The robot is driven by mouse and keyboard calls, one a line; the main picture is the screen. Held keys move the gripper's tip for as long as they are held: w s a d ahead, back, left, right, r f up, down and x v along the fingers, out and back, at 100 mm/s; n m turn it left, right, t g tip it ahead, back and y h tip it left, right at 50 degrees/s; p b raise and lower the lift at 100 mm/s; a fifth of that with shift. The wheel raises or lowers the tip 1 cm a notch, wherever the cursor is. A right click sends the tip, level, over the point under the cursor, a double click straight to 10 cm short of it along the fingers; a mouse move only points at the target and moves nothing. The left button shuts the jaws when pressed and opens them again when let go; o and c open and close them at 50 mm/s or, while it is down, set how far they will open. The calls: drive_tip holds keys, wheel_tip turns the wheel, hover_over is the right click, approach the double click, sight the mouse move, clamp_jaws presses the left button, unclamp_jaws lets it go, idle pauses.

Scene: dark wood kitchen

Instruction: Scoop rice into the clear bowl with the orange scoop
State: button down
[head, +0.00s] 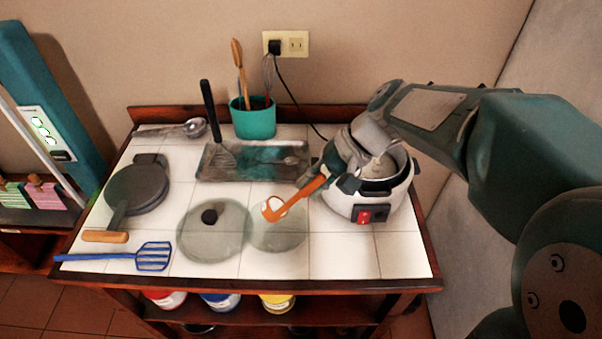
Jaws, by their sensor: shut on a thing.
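My gripper (329,179) is shut on the handle of the orange scoop (306,190), in front of the left side of the rice cooker. The scoop slants down to the left, and its head carries something white that looks like rice (277,208). The scoop head is over the far part of the clear bowl (283,238), a faint round glass shape on the tiles; I cannot tell the gap between them. The white rice cooker (394,208) is open, with pale contents partly hidden by my wrist.
A glass lid (227,240) with a black knob lies left of the bowl. A metal tray (212,175), teal utensil pot (254,122), dark pan (137,188) and blue spatula (115,257) are around. The cooker's cord (293,99) runs to the wall. Front right tiles are clear.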

drive_tip(key=s+d+f+m+t+y, duration=0.1)
drive_tip(key=d+f+y, duration=0.3)
drive_tip(key=f+y, duration=0.2)
drive_tip(key=shift+s+t+y, duration=0.25)
drive_tip(key=shift+t+y, duration=0.15)
drive_tip(key=shift+y, duration=0.1)
idle(0.6)
drive_tip(key=w+a+r+n+g+h, duration=0.1)
drive_tip(key=w+a+r+g+h, duration=0.1)
drive_tip(key=a+r+h, duration=0.9)
drive_tip(key=shift+w+a+r+n+g+h, duration=0.15)
drive_tip(key=shift+w+r+n+g+h, duration=0.2)
drive_tip(key=shift+h, duration=1.55)
drive_tip(key=shift+f, duration=0.1)
